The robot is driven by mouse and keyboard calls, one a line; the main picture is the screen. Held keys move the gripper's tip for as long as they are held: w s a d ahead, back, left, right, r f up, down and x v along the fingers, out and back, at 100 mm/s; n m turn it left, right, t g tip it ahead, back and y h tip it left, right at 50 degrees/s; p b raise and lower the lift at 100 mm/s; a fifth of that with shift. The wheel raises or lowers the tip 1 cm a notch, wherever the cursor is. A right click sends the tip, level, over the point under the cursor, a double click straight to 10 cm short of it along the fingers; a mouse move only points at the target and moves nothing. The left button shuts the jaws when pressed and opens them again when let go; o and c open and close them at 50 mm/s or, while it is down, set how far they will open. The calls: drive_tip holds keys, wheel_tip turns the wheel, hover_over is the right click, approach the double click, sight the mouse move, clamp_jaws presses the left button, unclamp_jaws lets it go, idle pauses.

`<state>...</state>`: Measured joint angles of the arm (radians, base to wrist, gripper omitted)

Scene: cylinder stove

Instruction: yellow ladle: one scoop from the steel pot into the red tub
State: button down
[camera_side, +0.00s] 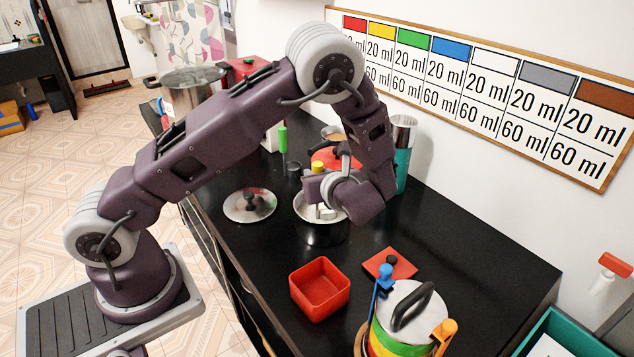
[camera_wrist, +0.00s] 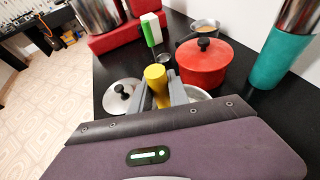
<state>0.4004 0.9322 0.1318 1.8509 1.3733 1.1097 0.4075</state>
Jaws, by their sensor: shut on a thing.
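My gripper (camera_side: 326,211) is shut on the yellow ladle (camera_side: 317,166), whose upright yellow handle also shows between the fingers in the wrist view (camera_wrist: 156,78). The gripper is low over the steel pot (camera_side: 320,235), with the fingers at its opening. The ladle's bowl is hidden, so I cannot tell its depth or whether it holds anything. In the wrist view only part of the pot's rim (camera_wrist: 198,93) shows behind the fingers. The red tub (camera_side: 320,290), square and open, stands in front of the pot. Its visible inside looks empty.
A steel lid (camera_side: 250,205) lies left of the pot; a red lid (camera_side: 390,264) lies right of the tub. A red lidded pot (camera_wrist: 203,64) and a teal holder (camera_wrist: 270,62) stand behind. A banded pot (camera_side: 400,330) with blue and orange ladles stands front right. A volume chart (camera_side: 480,90) hangs behind.

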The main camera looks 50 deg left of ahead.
drive_tip(key=shift+r, duration=4.25)
drive_tip(key=s+d+n+g, duration=0.2)
drive_tip(key=s+d, duration=0.3)
drive_tip(key=d, duration=0.2)
drive_tip(key=s+d+r+n+g, duration=0.1)
drive_tip(key=s+d, duration=0.3)
drive_tip(key=d, duration=0.4)
drive_tip(key=s+d+r+n+g, duration=0.1)
drive_tip(key=s+d+n+g, duration=0.2)
drive_tip(key=d, duration=0.5)
drive_tip(key=s+g, duration=0.1)
drive_tip(key=s, duration=0.1)
drive_tip(key=shift+s+d+r, duration=0.15)
drive_tip(key=shift+s+r, duration=0.1)
drive_tip(key=shift+s, duration=0.05)
